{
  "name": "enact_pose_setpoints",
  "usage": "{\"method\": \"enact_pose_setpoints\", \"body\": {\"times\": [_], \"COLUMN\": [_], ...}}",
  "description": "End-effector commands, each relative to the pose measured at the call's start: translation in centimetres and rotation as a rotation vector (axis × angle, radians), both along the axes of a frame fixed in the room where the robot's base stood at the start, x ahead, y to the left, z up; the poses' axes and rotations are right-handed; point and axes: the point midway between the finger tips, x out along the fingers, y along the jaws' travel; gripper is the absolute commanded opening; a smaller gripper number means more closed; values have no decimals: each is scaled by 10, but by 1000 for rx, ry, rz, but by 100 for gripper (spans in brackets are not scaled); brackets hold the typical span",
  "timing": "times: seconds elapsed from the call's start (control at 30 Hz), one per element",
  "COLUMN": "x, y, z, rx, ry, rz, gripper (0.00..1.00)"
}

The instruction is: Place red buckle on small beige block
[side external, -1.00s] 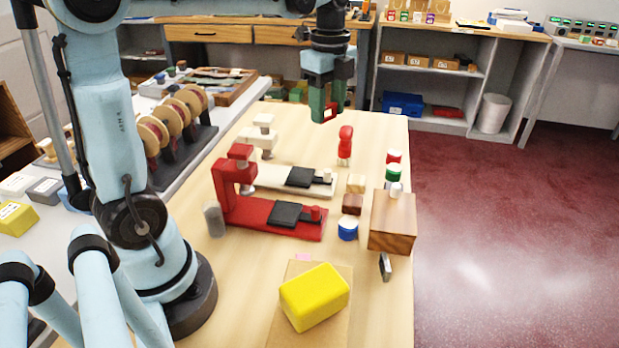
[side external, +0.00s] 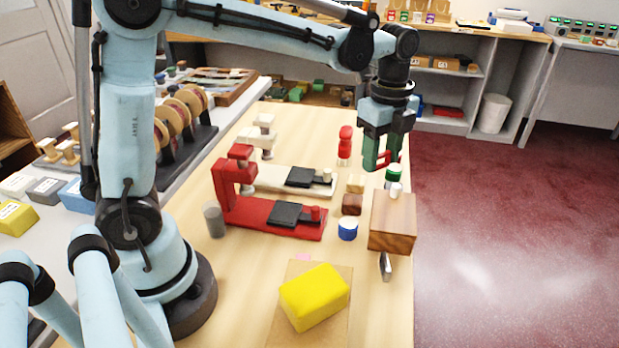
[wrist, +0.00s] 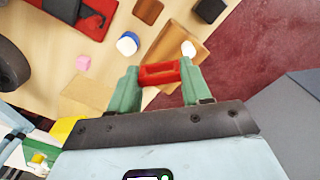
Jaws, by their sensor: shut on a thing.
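The red buckle (side external: 384,158) is a small red frame held between the green fingertips of my gripper (side external: 383,157). In the wrist view the buckle (wrist: 160,73) sits level across both fingers, and my gripper (wrist: 162,76) is shut on it. The small beige block (side external: 356,184) stands on the counter, left of and lower in the picture than my gripper, just behind a dark brown block (side external: 352,204). The buckle is in the air, apart from the beige block. I cannot make out the beige block in the wrist view.
A wooden block (side external: 392,222) with a white-topped piece stands at the right edge. A green-topped spool (side external: 394,174) is close beside my gripper. A blue-and-white spool (side external: 347,229), red press (side external: 270,215), cream press (side external: 290,180) and red figure (side external: 345,143) stand nearby. A yellow block (side external: 314,297) lies in front.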

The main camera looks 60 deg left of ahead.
Motion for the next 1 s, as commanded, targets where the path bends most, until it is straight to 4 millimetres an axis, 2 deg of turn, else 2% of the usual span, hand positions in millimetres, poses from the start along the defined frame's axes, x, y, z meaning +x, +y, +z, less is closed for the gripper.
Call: {"method": "enact_pose_setpoints", "body": {"times": [0.3,0.5,0.73,1.0], "x": [23,37,41,41], "y": [59,91,103,103], "z": [-38,-59,-70,-104], "rx": [0,0,0,-1], "ry": [0,0,0,-1], "rz": [6,3,0,-1], "gripper": [20,20,20,20]}}
